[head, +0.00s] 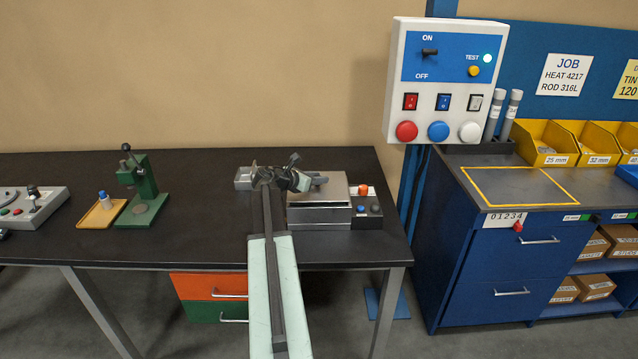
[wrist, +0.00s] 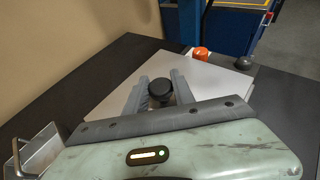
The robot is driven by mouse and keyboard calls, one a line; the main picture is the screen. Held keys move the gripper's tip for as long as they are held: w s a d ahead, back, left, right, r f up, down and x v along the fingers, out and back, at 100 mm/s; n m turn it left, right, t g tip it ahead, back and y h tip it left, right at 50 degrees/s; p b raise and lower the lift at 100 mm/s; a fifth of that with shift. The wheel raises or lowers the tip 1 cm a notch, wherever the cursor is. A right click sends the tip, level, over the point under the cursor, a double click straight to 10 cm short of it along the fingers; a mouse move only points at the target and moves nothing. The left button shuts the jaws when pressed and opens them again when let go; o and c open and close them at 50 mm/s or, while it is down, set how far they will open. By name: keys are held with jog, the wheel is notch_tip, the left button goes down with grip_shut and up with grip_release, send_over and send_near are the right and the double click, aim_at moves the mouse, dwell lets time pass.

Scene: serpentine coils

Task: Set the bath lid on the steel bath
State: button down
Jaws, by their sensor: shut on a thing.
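The bath lid is a flat pale grey plate (head: 335,190) with a black knob (wrist: 160,92), and the plate also fills the middle of the wrist view (wrist: 215,88). My gripper (head: 318,181) is shut on the knob, its two grey fingers on either side of it in the wrist view (wrist: 160,82). The steel bath (head: 318,214) is a boxy metal container on the right part of the dark bench. The lid lies directly over the bath and roughly lines up with it. I cannot tell whether it touches the rim. The bath's inside is hidden.
A control box (head: 368,210) with an orange knob (head: 363,190) adjoins the bath on the right. A small metal tray (head: 243,178) stands to the left behind my arm. A green press (head: 143,190) is farther left. The bench between is clear.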

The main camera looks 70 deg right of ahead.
jog(key=shift+f+b, duration=0.5)
jog(key=shift+b, duration=0.1)
jog(key=c, duration=1.1)
grip_release()
jog(key=shift+o, duration=0.2)
jog(key=shift+r, duration=0.1)
jog(key=shift+r+p, duration=0.25)
jog(key=shift+p, duration=0.1)
jog(key=shift+r+p, duration=0.6)
jog(key=p+v, duration=0.4)
jog(key=v, duration=0.7)
jog(key=shift+a, duration=0.15)
jog(key=shift+w+a, duration=0.1)
jog(key=shift+a, duration=0.25)
